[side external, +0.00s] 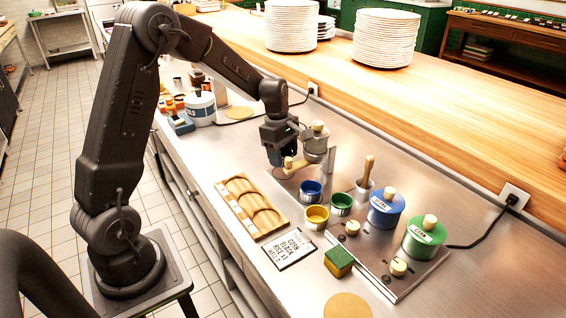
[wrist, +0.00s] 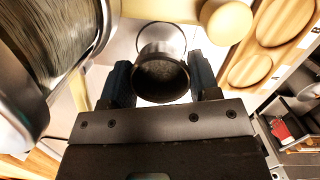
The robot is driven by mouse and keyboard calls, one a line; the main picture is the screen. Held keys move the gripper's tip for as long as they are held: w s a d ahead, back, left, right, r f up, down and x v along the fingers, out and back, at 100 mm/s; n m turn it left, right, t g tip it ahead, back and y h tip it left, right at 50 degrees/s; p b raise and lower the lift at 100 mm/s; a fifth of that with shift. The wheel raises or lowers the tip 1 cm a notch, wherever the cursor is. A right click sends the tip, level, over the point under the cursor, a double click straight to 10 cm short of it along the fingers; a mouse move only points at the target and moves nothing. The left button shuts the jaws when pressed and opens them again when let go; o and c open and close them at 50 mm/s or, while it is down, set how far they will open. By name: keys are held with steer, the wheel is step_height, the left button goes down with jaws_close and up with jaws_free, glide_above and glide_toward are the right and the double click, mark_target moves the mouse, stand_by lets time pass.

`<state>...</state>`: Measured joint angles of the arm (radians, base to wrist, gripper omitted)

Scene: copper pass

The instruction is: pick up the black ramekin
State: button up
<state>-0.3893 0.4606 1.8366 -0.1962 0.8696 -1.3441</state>
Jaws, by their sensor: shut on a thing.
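The black ramekin (wrist: 161,80) is between my gripper's two fingers in the wrist view, its dark round opening facing the camera. My gripper (wrist: 163,88) is shut on it, with a finger on each side. In the side view my gripper (side external: 279,158) is low over the steel counter, beside a grey pot. The ramekin is not clearly visible there, and I cannot tell whether it touches the counter.
Blue (side external: 311,191), yellow (side external: 316,217) and green (side external: 341,204) ramekins stand right of my gripper. The grey pot (side external: 316,143) with a wooden handle is close behind. A wooden tray (side external: 251,206) and a lettered card (side external: 291,249) lie in front. Lidded blue (side external: 385,212) and green (side external: 423,240) pots stand farther right.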

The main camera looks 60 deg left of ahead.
steer(key=s+a+r, duration=0.7)
steer(key=s+a, duration=0.1)
steer(key=w+d+r+m+g+y, duration=0.1)
steer(key=w+d+r+m, duration=0.35)
steer(key=d+m, duration=0.55)
steer(key=w+d+r+m+g+y, duration=0.1)
steer(key=w+d+r+m, duration=0.2)
steer(key=d+r+m, duration=0.6)
steer(key=s+a+f+n, duration=0.1)
steer(key=a+f, duration=0.3)
steer(key=a, duration=0.6)
steer(key=s+a+f+h, duration=0.1)
steer(key=a+f, duration=0.4)
steer(key=a, duration=0.4)
steer(key=s+a+f+n, duration=0.1)
steer(key=a+f, duration=0.3)
steer(key=a, duration=0.6)
steer(key=w+d+f, duration=0.2)
steer(key=w, duration=0.1)
steer(key=w+d+f, duration=0.2)
steer(key=w+f, duration=0.1)
steer(key=w+d+f, duration=0.2)
steer(key=w, duration=0.1)
steer(key=shift+d+f, duration=0.2)
steer(key=shift+d, duration=0.05)
steer(key=shift+f, duration=1.9)
steer(key=shift+f, duration=0.15)
